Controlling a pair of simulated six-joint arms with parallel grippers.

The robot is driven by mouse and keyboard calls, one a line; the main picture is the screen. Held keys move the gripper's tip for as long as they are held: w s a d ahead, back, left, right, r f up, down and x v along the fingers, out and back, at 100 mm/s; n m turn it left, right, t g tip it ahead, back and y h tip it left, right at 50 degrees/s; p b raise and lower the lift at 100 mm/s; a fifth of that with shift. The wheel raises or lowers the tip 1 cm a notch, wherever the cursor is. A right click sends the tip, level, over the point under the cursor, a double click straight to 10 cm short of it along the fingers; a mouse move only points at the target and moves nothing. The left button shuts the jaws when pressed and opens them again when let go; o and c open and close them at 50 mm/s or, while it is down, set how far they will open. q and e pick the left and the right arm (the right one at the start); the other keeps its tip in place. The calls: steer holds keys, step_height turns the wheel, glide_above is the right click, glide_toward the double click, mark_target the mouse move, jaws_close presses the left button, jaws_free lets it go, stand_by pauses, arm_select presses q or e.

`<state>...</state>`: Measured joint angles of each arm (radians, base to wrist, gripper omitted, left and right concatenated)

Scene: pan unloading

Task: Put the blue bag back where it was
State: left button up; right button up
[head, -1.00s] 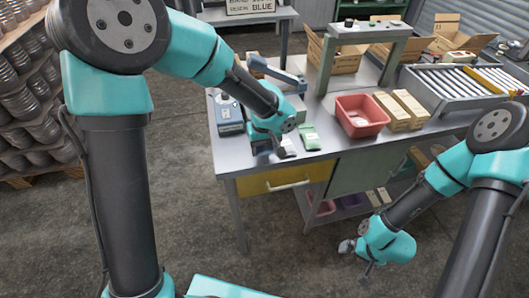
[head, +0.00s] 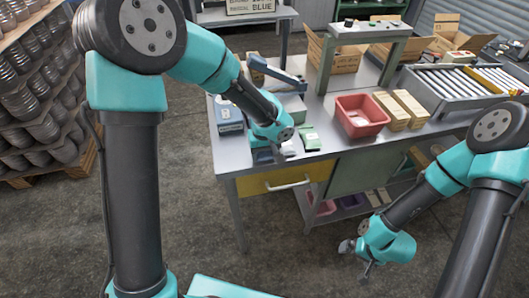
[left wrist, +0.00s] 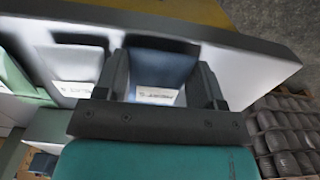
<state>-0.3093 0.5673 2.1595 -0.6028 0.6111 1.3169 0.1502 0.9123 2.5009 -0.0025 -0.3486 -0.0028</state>
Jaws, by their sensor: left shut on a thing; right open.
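The blue bag (left wrist: 162,72), with a white label, is between the fingers of my left gripper (left wrist: 163,85) in the left wrist view. My left gripper is shut on it. In the head view my left gripper (head: 274,154) is low at the front edge of the table, and a bit of the blue bag (head: 263,155) shows beside it. I cannot tell whether the bag touches the table top. A grey bag (left wrist: 80,62) with a label lies beside it. A green bag (head: 309,137) lies to the right. My right gripper (head: 367,268) is open and empty, in front of the table.
A red bin (head: 361,116) and tan boxes (head: 391,111) stand right of the bags. A blue box (head: 228,114) is at the table's left end. A roller conveyor (head: 462,84) is at the right. The yellow drawer (head: 288,179) is under the table's front edge.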

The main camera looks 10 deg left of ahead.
arm_select(q)
steer(key=o, duration=0.8)
steer(key=shift+f, duration=0.1)
step_height(320, 180, up, 12)
steer(key=shift+r, duration=0.2)
